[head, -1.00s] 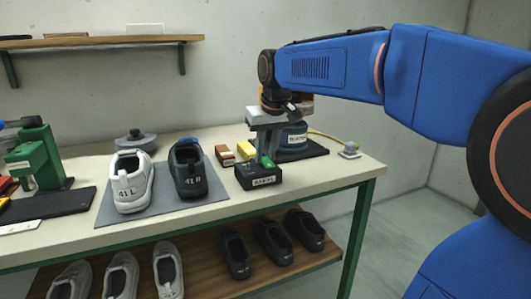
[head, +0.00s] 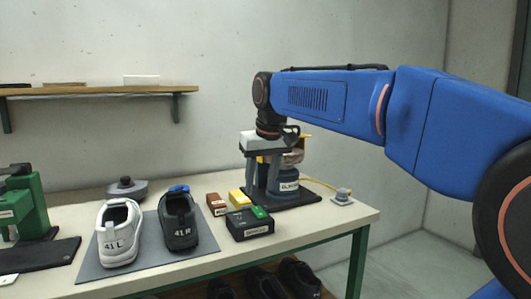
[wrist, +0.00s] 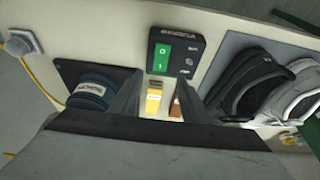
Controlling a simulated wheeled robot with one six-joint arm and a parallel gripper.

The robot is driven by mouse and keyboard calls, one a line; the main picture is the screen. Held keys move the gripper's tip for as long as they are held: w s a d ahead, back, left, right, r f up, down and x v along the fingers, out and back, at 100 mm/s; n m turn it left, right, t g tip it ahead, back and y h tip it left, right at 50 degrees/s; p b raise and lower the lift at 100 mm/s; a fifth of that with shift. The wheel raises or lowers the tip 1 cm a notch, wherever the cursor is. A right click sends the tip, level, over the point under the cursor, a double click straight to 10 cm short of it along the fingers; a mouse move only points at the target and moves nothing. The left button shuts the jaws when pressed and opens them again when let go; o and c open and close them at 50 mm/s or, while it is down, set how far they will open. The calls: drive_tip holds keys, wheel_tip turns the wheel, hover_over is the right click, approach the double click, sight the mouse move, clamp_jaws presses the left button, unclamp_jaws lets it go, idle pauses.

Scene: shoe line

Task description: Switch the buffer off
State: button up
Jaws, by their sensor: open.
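The buffer (head: 287,187) is a blue machine with a label on a black base at the back right of the bench; in the wrist view it is at the left (wrist: 88,96). In front of it sits a black switch box (head: 247,228) with a green rocker (head: 260,212). The wrist view shows the rocker (wrist: 162,58) marked 0 and 1; I cannot tell which side is pressed. My gripper (head: 262,190) is open and empty, fingers pointing down, raised behind the box. In the wrist view the box (wrist: 187,43) lies beyond the fingertips (wrist: 175,88).
A white shoe (head: 118,232) and a black shoe (head: 178,222) stand on a grey mat (head: 205,241). A yellow cable runs to a grey socket (head: 342,196) at the right.

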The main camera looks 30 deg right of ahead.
drive_tip(key=v, duration=1)
drive_tip(key=shift+r, duration=0.15)
drive_tip(key=shift+s, duration=0.1)
drive_tip(key=s+f, duration=0.7)
drive_tip(key=f, duration=0.4)
drive_tip(key=s+f, duration=0.7)
drive_tip(key=f, duration=0.5)
drive_tip(key=s+a+f+t, duration=0.1)
drive_tip(key=s+f, duration=0.6)
drive_tip(key=f, duration=0.4)
drive_tip(key=shift+s+f, duration=0.15)
drive_tip(key=shift+f, duration=0.2)
